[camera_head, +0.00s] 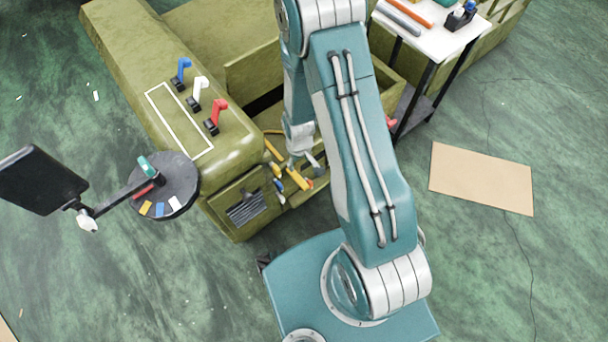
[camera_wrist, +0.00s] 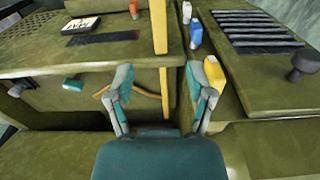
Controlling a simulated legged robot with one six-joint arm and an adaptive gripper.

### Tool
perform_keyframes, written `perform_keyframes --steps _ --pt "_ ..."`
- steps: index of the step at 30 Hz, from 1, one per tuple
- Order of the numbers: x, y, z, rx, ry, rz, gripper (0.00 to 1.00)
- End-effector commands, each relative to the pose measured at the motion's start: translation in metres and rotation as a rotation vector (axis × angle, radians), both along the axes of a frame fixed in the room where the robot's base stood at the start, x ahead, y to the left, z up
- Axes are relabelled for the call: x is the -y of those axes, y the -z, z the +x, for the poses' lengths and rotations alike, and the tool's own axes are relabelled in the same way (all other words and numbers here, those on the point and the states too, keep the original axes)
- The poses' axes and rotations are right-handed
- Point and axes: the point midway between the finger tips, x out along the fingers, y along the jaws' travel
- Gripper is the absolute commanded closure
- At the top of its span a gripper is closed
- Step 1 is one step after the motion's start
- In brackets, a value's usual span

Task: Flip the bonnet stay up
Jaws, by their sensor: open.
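A long yellow bar, probably the bonnet stay, runs up the middle of the wrist view (camera_wrist: 160,28), in front of the olive chassis panels. I cannot tell whether it is held at either end. My gripper (camera_wrist: 165,88) is open, with its two teal fingers spread to either side of the bar's lower part in the picture. Whether a finger touches it is unclear. In the head view my gripper (camera_head: 307,164) is small and partly hidden by my arm, beside yellow parts (camera_head: 297,178) at the chassis front.
Small blue (camera_wrist: 196,33) and yellow-orange (camera_wrist: 214,73) parts sit close by my right finger. A slatted grille (camera_head: 246,208) lies left of the gripper. Blue, white and red levers (camera_head: 216,112) stand on the chassis top.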

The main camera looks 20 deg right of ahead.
Motion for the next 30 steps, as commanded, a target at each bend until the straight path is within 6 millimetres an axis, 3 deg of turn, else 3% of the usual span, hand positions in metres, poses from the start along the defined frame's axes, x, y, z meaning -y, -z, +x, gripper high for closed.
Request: perform_keyframes --steps 2,11,24,30 --pt "0.0 0.016 -0.006 -0.016 -0.007 0.0 0.31" --pt "-0.001 0.04 -0.009 -0.023 -0.013 -0.001 0.31" --pt "0.001 0.106 -0.009 -0.023 -0.012 0.0 0.31" --pt "0.0 0.126 -0.008 -0.021 -0.013 0.0 0.31"
